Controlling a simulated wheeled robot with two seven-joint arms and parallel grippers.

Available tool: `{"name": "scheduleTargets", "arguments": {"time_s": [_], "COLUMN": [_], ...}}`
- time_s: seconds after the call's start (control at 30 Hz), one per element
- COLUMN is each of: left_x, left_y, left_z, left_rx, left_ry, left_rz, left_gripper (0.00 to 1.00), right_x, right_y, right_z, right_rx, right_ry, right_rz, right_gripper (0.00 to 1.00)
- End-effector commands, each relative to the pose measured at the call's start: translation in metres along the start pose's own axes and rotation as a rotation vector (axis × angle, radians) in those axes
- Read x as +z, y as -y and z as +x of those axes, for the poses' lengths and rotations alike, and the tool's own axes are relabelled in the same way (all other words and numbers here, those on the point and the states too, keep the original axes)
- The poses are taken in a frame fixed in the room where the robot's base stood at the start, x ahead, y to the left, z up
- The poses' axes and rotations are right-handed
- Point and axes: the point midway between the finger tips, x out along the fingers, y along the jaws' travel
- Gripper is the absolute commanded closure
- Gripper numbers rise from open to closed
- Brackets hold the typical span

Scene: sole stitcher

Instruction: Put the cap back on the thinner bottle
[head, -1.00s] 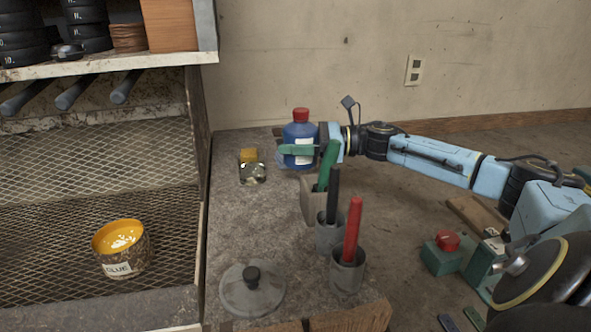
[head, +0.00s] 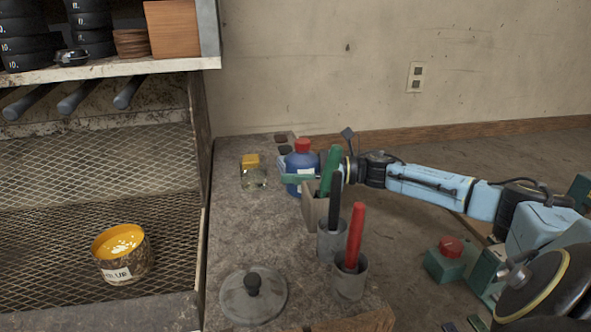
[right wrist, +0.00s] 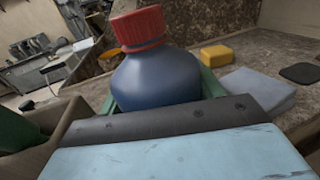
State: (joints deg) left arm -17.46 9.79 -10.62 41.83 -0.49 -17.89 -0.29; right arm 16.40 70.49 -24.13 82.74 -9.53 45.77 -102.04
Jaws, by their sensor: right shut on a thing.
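The thinner bottle (head: 300,170) is blue with a pale label, and it is upright at the back of the bench top. A red cap (head: 302,146) sits on its neck. In the right wrist view, the cap (right wrist: 138,27) covers the mouth of the bottle (right wrist: 157,78) and looks slightly tilted with it. My right gripper (head: 294,179), with green fingers, is shut around the bottle's body from the right. The bottle's base is hidden in the wrist view, and I cannot tell whether it touches the bench. My left gripper is out of view.
Right in front of the bottle stand a holder (head: 316,214) with a green-handled tool and cups with black (head: 335,200) and red (head: 355,235) handles. A lid (head: 253,297) and glue pot (head: 122,255) are nearer.

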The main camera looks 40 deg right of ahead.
Motion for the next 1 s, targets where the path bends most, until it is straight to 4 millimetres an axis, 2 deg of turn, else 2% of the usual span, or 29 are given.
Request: {"name": "scheduleTargets", "arguments": {"time_s": [0.17, 0.3, 0.33, 0.4, 0.73, 0.83, 1.0], "left_x": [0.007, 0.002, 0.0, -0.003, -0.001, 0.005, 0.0], "left_y": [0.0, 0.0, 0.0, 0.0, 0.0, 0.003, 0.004], "left_z": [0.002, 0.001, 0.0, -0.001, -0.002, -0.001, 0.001], "left_rx": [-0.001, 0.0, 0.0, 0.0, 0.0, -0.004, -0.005], "left_ry": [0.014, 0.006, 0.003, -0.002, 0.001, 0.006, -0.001], "left_rz": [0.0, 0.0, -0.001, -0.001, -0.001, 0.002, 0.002], "left_gripper": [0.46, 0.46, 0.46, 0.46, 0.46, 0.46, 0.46], "right_x": [-0.001, -0.002, -0.003, -0.002, -0.001, 0.002, -0.002], "right_y": [0.0, 0.0, 0.0, 0.0, 0.0, 0.0, 0.0], "right_z": [0.0, 0.0, 0.0, 0.0, 0.0, 0.0, -0.024], "right_rx": [0.0, 0.0, 0.0, 0.0, 0.0, 0.0, -0.002], "right_ry": [0.001, 0.001, 0.0, 0.0, 0.0, -0.001, -0.006], "right_rz": [-0.001, -0.001, 0.0, 0.0, 0.0, 0.0, 0.002], "right_gripper": [0.98, 0.98, 0.32, 0.25, 0.25, 0.25, 0.25]}}
